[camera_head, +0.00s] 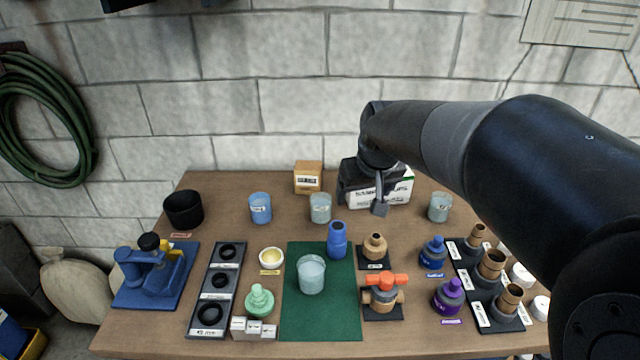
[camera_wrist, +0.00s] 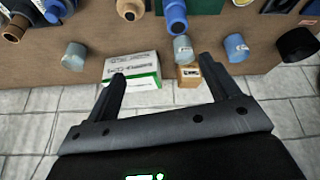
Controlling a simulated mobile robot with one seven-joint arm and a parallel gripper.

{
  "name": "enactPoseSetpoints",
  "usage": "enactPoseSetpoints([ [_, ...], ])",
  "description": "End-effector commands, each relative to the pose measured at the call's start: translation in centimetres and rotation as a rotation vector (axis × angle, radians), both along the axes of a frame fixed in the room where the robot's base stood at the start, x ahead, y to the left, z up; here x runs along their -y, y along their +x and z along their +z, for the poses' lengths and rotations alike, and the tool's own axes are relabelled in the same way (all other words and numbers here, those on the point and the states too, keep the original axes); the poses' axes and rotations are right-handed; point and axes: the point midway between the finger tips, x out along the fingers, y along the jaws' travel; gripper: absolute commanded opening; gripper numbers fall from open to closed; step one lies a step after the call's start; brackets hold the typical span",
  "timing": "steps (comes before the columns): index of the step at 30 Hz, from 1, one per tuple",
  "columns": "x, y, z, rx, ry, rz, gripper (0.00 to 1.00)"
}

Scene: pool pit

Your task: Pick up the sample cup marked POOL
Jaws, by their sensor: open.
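Several translucent cups stand on the table: a blue one (camera_head: 260,207) at the back left, a grey one (camera_head: 320,207) at the back middle, another grey one (camera_head: 439,207) at the back right, and a pale one (camera_head: 311,275) on the green mat. Some bear small labels, but I cannot read POOL on any. My gripper (camera_head: 379,207) is above the table's back, in front of the white-and-green box. In the wrist view my gripper (camera_wrist: 162,72) is open and empty, with the middle grey cup (camera_wrist: 183,48) and the blue cup (camera_wrist: 236,46) beyond its fingers.
The white-and-green box (camera_head: 385,192) and a cardboard box (camera_head: 307,177) stand at the back. A black pot (camera_head: 184,210) is at the left. A blue bottle (camera_head: 337,240), an orange valve (camera_head: 384,294) and racked fittings (camera_head: 491,265) crowd the front and right. The green mat (camera_head: 320,325) has bare room.

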Motion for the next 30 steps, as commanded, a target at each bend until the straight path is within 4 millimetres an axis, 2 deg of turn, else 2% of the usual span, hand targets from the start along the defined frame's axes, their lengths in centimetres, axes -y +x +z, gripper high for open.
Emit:
enactPoseSetpoints([
  [1, -0.6, 1.8, -0.8, -0.011, 0.0, 0.017, 0.81],
  [9, -3.7, 10.2, -5.3, -0.033, 0.015, 0.1, 0.81],
  [15, -5.6, 14.7, -8.8, -0.044, 0.032, 0.144, 0.81],
  [18, -6.1, 16.0, -9.9, -0.047, 0.037, 0.158, 0.81],
  [23, -6.6, 16.9, -11.2, -0.048, 0.041, 0.165, 0.81],
  [30, -7.1, 18.2, -14.6, -0.05, 0.041, 0.165, 0.81],
])
